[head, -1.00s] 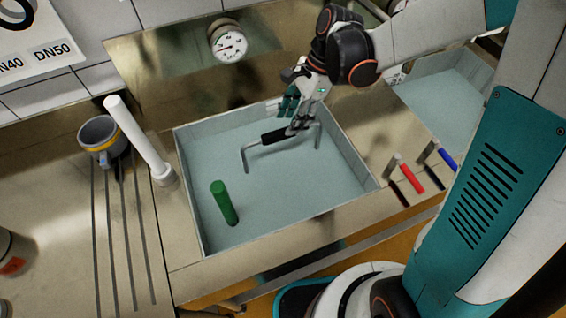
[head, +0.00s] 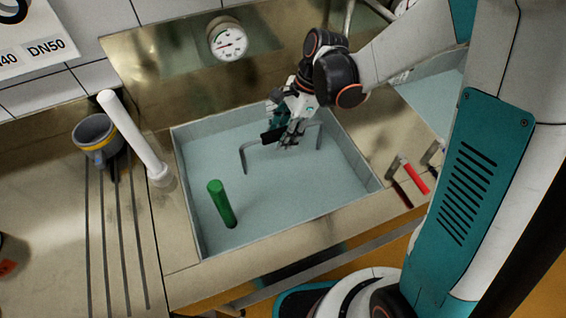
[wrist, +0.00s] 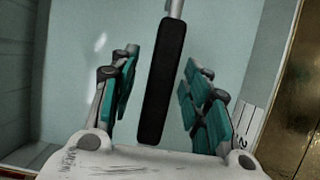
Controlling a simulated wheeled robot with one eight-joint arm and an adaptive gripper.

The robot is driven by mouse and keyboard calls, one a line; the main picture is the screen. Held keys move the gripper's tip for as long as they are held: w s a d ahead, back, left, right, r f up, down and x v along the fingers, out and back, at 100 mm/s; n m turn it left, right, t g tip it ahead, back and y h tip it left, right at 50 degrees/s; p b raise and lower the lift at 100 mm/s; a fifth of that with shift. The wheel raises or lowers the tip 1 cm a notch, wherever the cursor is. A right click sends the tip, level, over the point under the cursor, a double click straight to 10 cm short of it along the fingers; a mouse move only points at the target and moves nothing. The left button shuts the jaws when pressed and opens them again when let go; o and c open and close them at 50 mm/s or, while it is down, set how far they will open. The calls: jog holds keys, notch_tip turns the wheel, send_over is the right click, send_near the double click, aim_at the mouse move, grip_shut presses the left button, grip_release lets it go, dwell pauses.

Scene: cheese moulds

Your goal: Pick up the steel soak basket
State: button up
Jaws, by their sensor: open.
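The steel soak basket's handle is a grey bent bar (head: 243,160) with a black grip (head: 271,137), standing up out of the cloudy water in the sink basin. The rest of the basket is hidden under the water. My gripper (head: 279,130) is open at the handle. In the wrist view the black grip (wrist: 164,80) lies lengthwise between my gripper's teal finger pads (wrist: 160,95), with a visible gap on each side.
A green upright cylinder (head: 222,204) stands in the same basin (head: 190,225). A white pipe (head: 133,135) and a grey mug (head: 96,138) are on the left counter. A red-handled lever (head: 414,177) is on the right ledge. A gauge (head: 228,41) is on the back wall.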

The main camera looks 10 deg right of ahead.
jog(key=shift+f+b, duration=0.25)
jog(key=shift+b, duration=0.05)
dwell(0.4)
grip_shut()
